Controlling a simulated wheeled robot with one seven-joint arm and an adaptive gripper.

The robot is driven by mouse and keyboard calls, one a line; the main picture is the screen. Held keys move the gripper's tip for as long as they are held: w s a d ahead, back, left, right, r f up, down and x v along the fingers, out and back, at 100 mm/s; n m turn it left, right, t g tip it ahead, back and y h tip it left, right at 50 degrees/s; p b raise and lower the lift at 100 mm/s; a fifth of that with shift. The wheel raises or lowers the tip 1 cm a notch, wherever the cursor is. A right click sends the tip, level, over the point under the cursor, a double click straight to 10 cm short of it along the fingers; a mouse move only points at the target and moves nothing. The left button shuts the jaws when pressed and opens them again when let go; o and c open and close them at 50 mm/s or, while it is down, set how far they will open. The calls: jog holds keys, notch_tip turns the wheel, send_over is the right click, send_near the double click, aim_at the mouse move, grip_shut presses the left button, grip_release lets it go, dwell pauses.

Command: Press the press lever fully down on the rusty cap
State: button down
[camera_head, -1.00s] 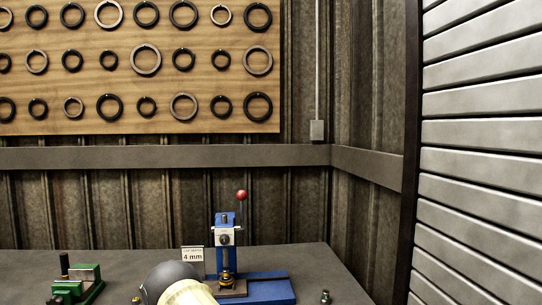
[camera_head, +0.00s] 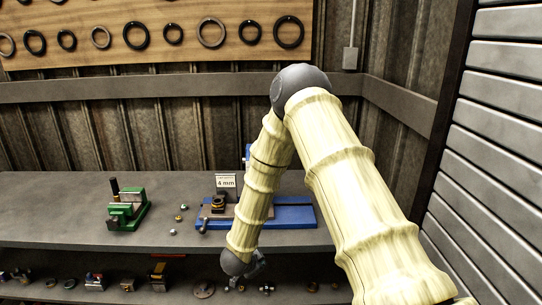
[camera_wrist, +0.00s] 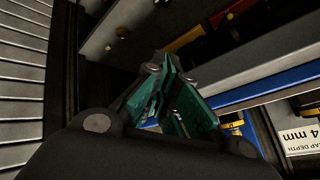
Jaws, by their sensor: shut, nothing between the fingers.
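The blue press base (camera_head: 292,216) rests on the bench. Its upright is mostly hidden behind my arm, with only a blue sliver showing. The lever and its red knob are not visible now. A dark and brass-coloured part (camera_head: 218,203) sits left of my arm, by the "4 mm" sign; I cannot tell whether it is the rusty cap. The wrist view shows a brass-coloured part (camera_wrist: 232,122) near the blue base (camera_wrist: 262,90). My gripper (camera_head: 256,268) hangs at the bench's front edge, low and apart from the press. Its teal fingers (camera_wrist: 168,92) are shut and empty.
The "cap depth 4 mm" sign (camera_head: 226,182) stands behind the press base. A green vise (camera_head: 128,210) and several small metal parts (camera_head: 183,207) lie to the left. A lower shelf (camera_head: 60,296) holds many small parts. The left bench top (camera_head: 50,205) is clear.

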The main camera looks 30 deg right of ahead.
jog(key=w+d+r+m+g+p, duration=0.1)
jog(key=w+d+r+m+p, duration=0.3)
jog(key=r, duration=0.6)
jog(key=w+d+r+m+p, duration=0.1)
jog(key=w+r+m, duration=0.35)
jog(key=r, duration=0.65)
jog(key=w+d+r+m+g+p, duration=0.1)
jog(key=w+d+r+m+p, duration=0.3)
jog(key=r, duration=0.6)
jog(key=d+r+m+y+p, duration=0.25)
jog(key=r+m, duration=0.35)
jog(key=r, duration=0.6)
jog(key=d+r+m+y+p, duration=0.25)
jog(key=r+m, duration=0.35)
jog(key=r, duration=0.6)
jog(key=f+b, duration=0.2)
jog(key=f, duration=0.1)
jog(key=f+b, duration=0.2)
jog(key=shift+s+a+f, duration=0.15)
jog(key=shift+s+f, duration=0.1)
jog(key=shift+a, duration=0.1)
jog(key=shift+f, duration=0.1)
